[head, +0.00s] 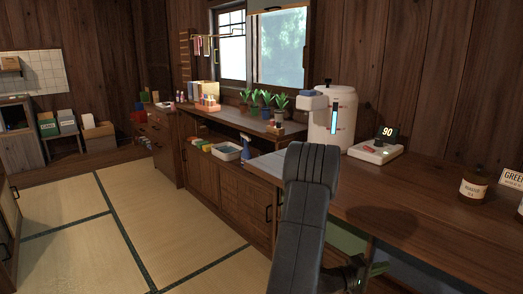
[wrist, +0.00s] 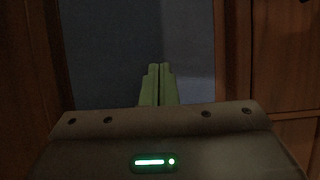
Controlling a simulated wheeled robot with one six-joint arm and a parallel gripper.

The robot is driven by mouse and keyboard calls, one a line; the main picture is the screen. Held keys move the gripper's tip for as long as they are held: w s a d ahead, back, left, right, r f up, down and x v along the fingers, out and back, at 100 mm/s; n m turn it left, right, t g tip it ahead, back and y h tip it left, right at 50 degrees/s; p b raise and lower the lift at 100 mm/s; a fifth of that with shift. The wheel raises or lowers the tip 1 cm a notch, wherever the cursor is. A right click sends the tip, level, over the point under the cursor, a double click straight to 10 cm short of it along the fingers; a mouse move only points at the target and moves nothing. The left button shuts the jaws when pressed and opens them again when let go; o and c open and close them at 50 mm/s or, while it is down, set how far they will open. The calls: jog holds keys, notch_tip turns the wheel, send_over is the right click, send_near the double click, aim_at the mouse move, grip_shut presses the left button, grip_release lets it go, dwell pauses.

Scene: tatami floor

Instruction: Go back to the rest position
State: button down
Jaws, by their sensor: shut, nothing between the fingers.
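My gripper (wrist: 159,84) shows in the wrist view with its two green fingers together and nothing between them. It points into a dark space between brown wooden panels. In the head view my dark grey arm rises at the lower middle, in front of the wooden counter (head: 440,205). The gripper itself is mostly hidden there, low down behind the arm and below the counter top.
A white tank (head: 324,130) with a blue gauge and a scale (head: 375,151) reading 90 stand on the counter. Potted plants (head: 267,103) line the window. Open tatami floor (head: 150,215) lies left.

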jog(key=w+a, duration=0.4)
jog(key=w, duration=0.2)
jog(key=shift+a, duration=0.35)
